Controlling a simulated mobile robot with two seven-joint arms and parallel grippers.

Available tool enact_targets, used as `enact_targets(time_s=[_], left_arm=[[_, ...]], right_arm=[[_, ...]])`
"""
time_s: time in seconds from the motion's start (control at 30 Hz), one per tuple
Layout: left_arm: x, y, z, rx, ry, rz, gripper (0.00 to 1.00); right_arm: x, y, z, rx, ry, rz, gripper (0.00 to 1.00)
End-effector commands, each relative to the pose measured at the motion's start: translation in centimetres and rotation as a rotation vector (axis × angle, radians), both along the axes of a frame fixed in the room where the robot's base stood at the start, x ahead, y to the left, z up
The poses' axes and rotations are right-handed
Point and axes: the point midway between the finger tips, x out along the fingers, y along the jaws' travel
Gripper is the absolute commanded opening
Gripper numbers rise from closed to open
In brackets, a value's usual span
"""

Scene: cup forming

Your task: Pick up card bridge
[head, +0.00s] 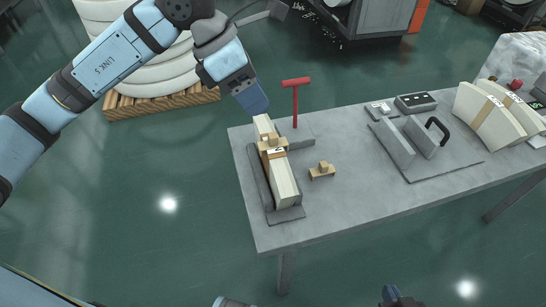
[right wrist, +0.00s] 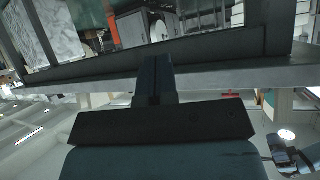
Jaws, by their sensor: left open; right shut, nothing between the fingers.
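A small tan card bridge (head: 321,171) stands on the grey table, right of a long cream block stack (head: 283,182). Another small tan bridge-like piece (head: 269,144) sits across that stack, near a brown band with a white label. I cannot tell which of the two is meant. My left gripper (head: 252,98) is above the table's far left corner, beyond the stack and apart from both pieces. It is open, though its fingers are hard to make out. My right gripper (right wrist: 155,78) is shut and empty in the right wrist view, with a table edge beyond it.
The stack lies in a grey tray (head: 287,215). A red T-handled tool (head: 296,94) stands upright behind it. A grey fixture with a black handle (head: 424,137) and cream curved stacks (head: 490,117) are to the right. The table (head: 345,210) is clear in front of the small bridge.

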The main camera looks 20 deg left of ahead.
Motion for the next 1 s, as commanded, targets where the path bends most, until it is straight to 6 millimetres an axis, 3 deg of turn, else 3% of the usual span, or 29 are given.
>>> enact_targets(time_s=[0.1, 0.2, 0.6, 0.87, 1.0], left_arm=[[0.9, 1.9, 0.0, 0.11, -0.074, 0.042, 0.51], [1.2, 2.4, -0.4, 0.146, -0.093, 0.056, 0.51], [2.6, 0.0, -6.8, 0.148, -0.094, 0.057, 0.51], [2.9, -0.5, -8.2, 0.147, -0.094, 0.058, 0.51], [3.2, -1.1, -9.9, 0.147, -0.092, 0.056, 0.51]], right_arm=[[0.1, 0.1, -0.6, 0.004, -0.006, 0.001, 0.0], [0.1, 0.1, -0.7, 0.004, -0.004, 0.002, 0.0], [0.2, 0.3, -0.8, 0.014, -0.015, 0.003, 0.0], [0.3, 0.4, -0.4, 0.019, -0.024, 0.004, 0.0], [0.3, 0.4, -0.7, 0.019, -0.024, 0.004, 0.0]])
